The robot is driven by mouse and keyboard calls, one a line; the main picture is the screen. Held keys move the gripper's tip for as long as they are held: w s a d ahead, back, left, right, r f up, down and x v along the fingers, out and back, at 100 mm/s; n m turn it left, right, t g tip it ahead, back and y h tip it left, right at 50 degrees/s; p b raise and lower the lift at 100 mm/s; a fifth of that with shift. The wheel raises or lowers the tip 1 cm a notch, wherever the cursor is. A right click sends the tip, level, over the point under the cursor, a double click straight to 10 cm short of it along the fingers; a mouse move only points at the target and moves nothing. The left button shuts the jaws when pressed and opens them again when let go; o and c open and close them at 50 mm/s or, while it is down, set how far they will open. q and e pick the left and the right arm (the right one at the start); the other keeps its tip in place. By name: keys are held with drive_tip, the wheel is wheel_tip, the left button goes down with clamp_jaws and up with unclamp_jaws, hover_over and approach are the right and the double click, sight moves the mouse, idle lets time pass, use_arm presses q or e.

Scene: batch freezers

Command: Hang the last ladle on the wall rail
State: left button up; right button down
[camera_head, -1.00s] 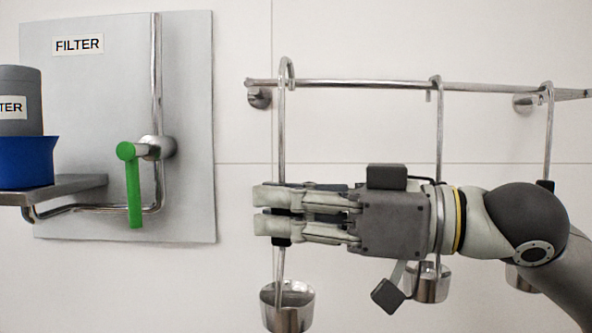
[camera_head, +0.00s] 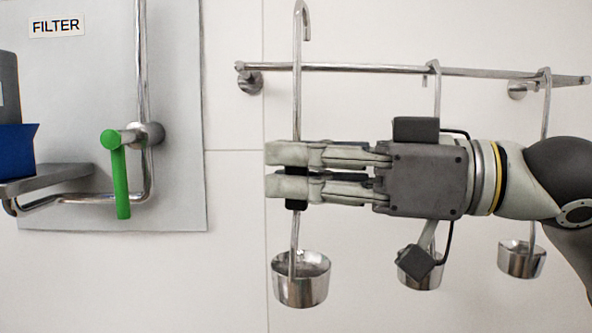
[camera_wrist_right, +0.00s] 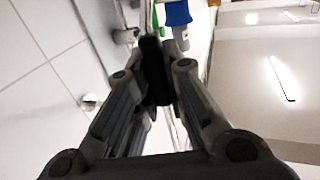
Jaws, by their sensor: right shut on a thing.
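A steel ladle (camera_head: 301,280) hangs upright in my right gripper (camera_head: 290,174). The gripper is shut on the ladle's handle at about mid-length, its fingers pointing left. The ladle's hooked top is clearly above the wall rail (camera_head: 350,67), and its handle crosses in front of the rail near the left end. Two other ladles hang on the rail: one (camera_head: 415,272) is partly hidden behind my gripper and wrist, the other (camera_head: 521,260) is farther right. In the right wrist view, the gripper's dark fingertips (camera_wrist_right: 157,72) come together; the held handle is hard to make out there. My left gripper is not in view.
A grey panel labelled FILTER (camera_head: 178,80) is on the wall at the left, with a green lever (camera_head: 121,182) on a steel pipe. A blue container (camera_head: 16,150) stands on a shelf at the left edge. White wall lies between panel and ladle.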

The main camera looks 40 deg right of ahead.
drive_tip(key=w+d+f+b, duration=0.2)
drive_tip(key=w+d+f, duration=0.1)
drive_tip(key=w, duration=0.3)
drive_tip(key=shift+w+d+b, duration=0.2)
drive_tip(key=shift+d+b, duration=0.1)
drive_tip(key=shift+d, duration=0.15)
idle(0.4)
drive_tip(key=c, duration=1.4)
unclamp_jaws()
drive_tip(key=shift+c, duration=0.2)
drive_tip(key=shift+s+d, duration=0.1)
drive_tip(key=shift+s, duration=0.1)
